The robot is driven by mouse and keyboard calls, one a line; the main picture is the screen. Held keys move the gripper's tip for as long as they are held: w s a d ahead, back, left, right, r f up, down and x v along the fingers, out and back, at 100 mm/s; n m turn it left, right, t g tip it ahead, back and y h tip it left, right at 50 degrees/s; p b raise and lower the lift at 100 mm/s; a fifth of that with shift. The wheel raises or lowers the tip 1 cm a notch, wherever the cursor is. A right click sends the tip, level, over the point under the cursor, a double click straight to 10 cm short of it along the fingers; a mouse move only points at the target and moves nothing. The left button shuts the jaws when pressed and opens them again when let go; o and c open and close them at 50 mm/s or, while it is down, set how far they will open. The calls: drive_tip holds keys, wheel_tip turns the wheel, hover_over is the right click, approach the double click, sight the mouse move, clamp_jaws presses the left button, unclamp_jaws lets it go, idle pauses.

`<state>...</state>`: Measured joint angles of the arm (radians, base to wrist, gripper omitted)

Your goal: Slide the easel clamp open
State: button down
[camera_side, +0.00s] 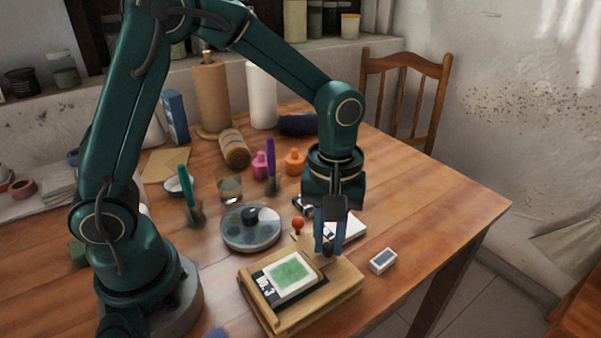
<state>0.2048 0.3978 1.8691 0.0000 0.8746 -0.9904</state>
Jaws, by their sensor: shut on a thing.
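The wooden easel (335,293) lies low on the table at the front, with a white card bearing a green patch (291,272) on it. A dark strip with white lettering, apparently "No.3", runs along the card's left side. The easel clamp (312,248) is a pale wooden piece at the easel's back right, beside the card. My gripper (329,252) points down there, its blue fingers shut on the clamp. The fingers hide part of the clamp, and I cannot tell how far it has slid.
A round palette (250,227) with a dark lump stands behind the easel. A red-knobbed tool (297,226) and a white pad (348,229) lie near my gripper. A small white block (383,261) sits to the right. The table's right side (440,205) is clear.

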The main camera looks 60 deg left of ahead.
drive_tip(key=shift+w, duration=0.1)
idle(0.3)
drive_tip(key=shift+w, duration=1)
drive_tip(key=c, duration=0.8)
unclamp_jaws()
drive_tip(key=shift+o, duration=0.2)
drive_tip(key=shift+s, duration=0.1)
drive_tip(key=shift+r, duration=2.6)
